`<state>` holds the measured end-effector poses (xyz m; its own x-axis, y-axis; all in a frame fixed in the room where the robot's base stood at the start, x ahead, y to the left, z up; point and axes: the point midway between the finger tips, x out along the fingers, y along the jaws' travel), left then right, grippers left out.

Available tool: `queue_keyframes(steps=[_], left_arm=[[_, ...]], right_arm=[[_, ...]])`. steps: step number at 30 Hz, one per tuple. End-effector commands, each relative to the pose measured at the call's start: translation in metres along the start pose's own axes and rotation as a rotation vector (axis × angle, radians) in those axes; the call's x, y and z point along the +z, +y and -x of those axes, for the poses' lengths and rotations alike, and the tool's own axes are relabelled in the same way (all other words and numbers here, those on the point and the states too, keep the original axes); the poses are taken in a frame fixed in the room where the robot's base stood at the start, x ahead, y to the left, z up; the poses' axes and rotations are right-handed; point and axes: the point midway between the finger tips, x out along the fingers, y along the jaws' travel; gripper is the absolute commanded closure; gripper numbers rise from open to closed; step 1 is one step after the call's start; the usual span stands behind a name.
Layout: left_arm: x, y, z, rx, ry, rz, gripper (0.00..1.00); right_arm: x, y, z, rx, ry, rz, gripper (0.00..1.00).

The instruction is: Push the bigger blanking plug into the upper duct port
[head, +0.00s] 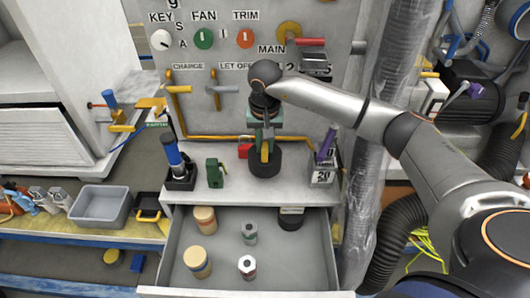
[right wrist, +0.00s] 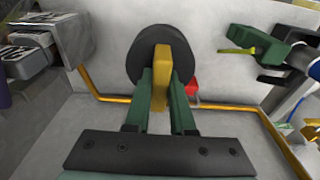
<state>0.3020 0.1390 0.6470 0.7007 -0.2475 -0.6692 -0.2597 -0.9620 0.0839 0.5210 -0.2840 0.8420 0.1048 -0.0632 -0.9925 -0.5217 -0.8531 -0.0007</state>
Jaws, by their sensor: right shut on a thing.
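The bigger blanking plug looks like a thick black disc (head: 264,168) with a yellow grip (head: 265,151). It is at the right gripper, in front of the panel and over the grey ledge. My right gripper (head: 264,139) has its green fingers shut on the yellow grip. In the right wrist view the fingers (right wrist: 160,99) hold the yellow grip (right wrist: 162,70) from both sides, with the black disc (right wrist: 138,60) behind it. Whether the disc touches the ledge is unclear. I cannot make out the upper duct port in either view. My left gripper is not in view.
An open drawer (head: 215,277) below the ledge holds tan and grey cylinders and a black round piece (head: 291,218). On the ledge stand a blue-handled tool (head: 175,157), a green piece (head: 214,173) and a box marked 20 (head: 322,177). A yellow pipe (right wrist: 108,98) runs behind.

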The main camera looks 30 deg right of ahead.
Motion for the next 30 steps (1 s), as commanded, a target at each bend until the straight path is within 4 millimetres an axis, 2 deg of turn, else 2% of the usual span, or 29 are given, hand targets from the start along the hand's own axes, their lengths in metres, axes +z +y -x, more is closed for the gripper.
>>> queue_keyframes(steps=[3, 9, 20, 21, 28, 30], left_arm=[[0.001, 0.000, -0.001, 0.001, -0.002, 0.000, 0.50], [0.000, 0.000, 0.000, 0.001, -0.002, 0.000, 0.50], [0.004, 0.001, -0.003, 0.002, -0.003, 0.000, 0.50], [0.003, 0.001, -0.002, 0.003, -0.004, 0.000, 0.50], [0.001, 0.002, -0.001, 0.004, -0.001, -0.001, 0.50], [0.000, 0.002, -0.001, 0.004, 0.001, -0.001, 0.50]], right_arm=[[-0.005, 0.000, -0.009, 0.002, -0.001, -0.002, 1.00], [0.000, 0.000, -0.035, 0.000, -0.002, -0.001, 1.00], [0.000, 0.000, -0.040, 0.000, 0.001, -0.001, 1.00], [0.000, 0.000, -0.040, 0.001, 0.000, -0.001, 0.76], [0.000, 0.000, -0.040, 0.001, 0.000, -0.001, 0.50], [0.001, 0.001, -0.040, 0.001, 0.000, -0.001, 0.48]])
